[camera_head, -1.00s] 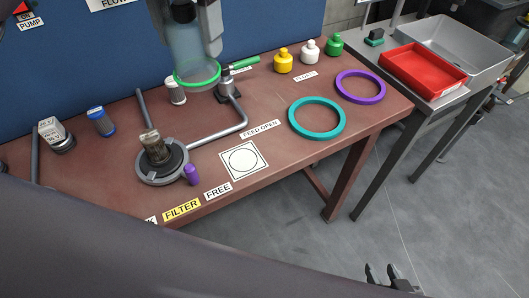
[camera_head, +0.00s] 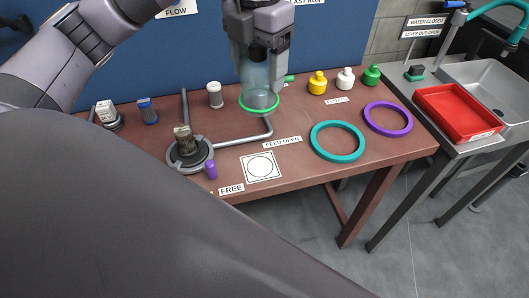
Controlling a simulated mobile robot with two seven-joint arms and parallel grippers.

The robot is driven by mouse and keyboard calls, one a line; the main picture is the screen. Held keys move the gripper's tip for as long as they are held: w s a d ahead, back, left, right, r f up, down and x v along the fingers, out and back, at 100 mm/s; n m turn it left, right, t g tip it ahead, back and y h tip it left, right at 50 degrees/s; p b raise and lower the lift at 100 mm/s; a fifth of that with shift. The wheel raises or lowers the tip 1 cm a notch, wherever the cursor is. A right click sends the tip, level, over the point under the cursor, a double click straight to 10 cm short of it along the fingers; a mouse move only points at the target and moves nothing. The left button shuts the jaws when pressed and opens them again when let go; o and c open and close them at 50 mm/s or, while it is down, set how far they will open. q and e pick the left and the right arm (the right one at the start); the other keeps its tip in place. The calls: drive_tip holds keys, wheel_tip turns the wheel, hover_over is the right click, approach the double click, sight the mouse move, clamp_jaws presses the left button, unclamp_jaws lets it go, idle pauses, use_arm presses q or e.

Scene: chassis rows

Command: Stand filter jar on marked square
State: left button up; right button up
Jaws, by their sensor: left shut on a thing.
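The filter jar (camera_head: 258,85) is a clear, bluish cylinder with a green rim at its lower end. My left gripper (camera_head: 260,50) is shut on its upper part and holds it upright. The jar appears above the back middle of the table, in front of the green-handled valve. The marked square (camera_head: 261,167) is a white card with a black circle, lying bare on the table, nearer the front than the jar. My right gripper is not in view.
A purple cylinder (camera_head: 211,170) stands between base and square. A teal ring (camera_head: 337,141) and a purple ring (camera_head: 387,119) lie to the right. Yellow (camera_head: 317,83), white (camera_head: 345,78) and green (camera_head: 371,75) bottles stand behind them. A grey pipe (camera_head: 243,139) runs from the base.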

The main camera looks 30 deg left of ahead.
use_arm(q)
wheel_tip(320, 180, down, 18)
drive_tip(key=shift+f, duration=0.25)
idle(0.3)
drive_tip(key=shift+f+b, duration=0.2)
drive_tip(key=shift+b, duration=0.1)
drive_tip(key=o, duration=1.1)
drive_tip(key=shift+r, duration=0.15)
